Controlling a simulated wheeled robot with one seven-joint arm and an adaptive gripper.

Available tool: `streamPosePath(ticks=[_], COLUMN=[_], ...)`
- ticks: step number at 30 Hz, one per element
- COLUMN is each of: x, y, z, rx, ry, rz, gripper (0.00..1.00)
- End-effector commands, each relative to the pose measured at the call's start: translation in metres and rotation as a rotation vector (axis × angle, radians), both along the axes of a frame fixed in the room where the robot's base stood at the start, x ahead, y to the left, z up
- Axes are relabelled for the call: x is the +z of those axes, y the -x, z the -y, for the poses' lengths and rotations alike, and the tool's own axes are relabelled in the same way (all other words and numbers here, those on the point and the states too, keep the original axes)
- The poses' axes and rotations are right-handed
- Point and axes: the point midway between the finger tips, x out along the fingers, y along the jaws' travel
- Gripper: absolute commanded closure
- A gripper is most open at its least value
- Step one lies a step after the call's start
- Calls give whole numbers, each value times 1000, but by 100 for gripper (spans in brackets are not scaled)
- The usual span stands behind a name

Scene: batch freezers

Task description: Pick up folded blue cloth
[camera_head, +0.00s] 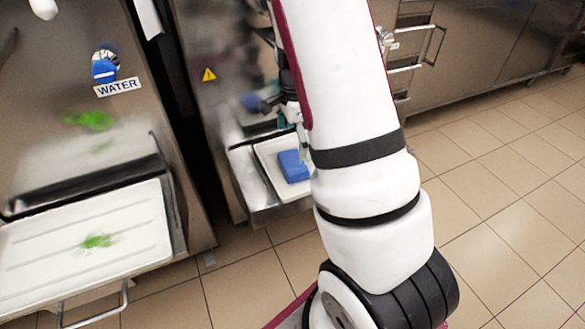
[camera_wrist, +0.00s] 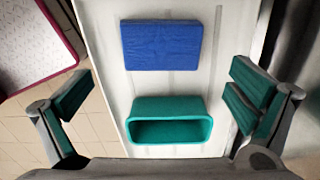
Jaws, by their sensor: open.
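The folded blue cloth (camera_head: 293,166) lies flat on a white tray (camera_head: 272,158) at the front of the second machine. In the wrist view the blue cloth (camera_wrist: 161,45) is a flat rectangle in the upper middle, with a teal open-topped container (camera_wrist: 170,121) below it, nearer my gripper. My gripper (camera_wrist: 160,95) is open, with its teal-padded fingers spread wide to either side. Nothing is between the pads in their grip. In the head view my gripper is mostly hidden behind my arm, above the tray.
Steel cabinets (camera_head: 470,45) with handles stand at the back right. Tiled floor (camera_head: 500,190) is clear at right.

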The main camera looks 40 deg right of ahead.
Motion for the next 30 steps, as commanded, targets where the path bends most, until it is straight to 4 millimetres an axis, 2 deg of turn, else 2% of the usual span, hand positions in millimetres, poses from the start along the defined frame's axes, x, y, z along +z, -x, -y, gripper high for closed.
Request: streamPosePath(ticks=[1, 3, 11, 19, 22, 28, 30], x=[-13, -23, -39, -77, -82, -81, -81], y=[1, 1, 0, 0, 0, 0, 0], z=[0, 1, 0, -1, -1, -1, -1], rx=[-2, -2, 1, 0, 1, 1, 1], ry=[-1, -1, 0, -1, 0, 0, 0], rz=[-3, -2, -1, -2, -1, 0, 0], gripper=[0, 0, 0, 0, 0, 0, 16])
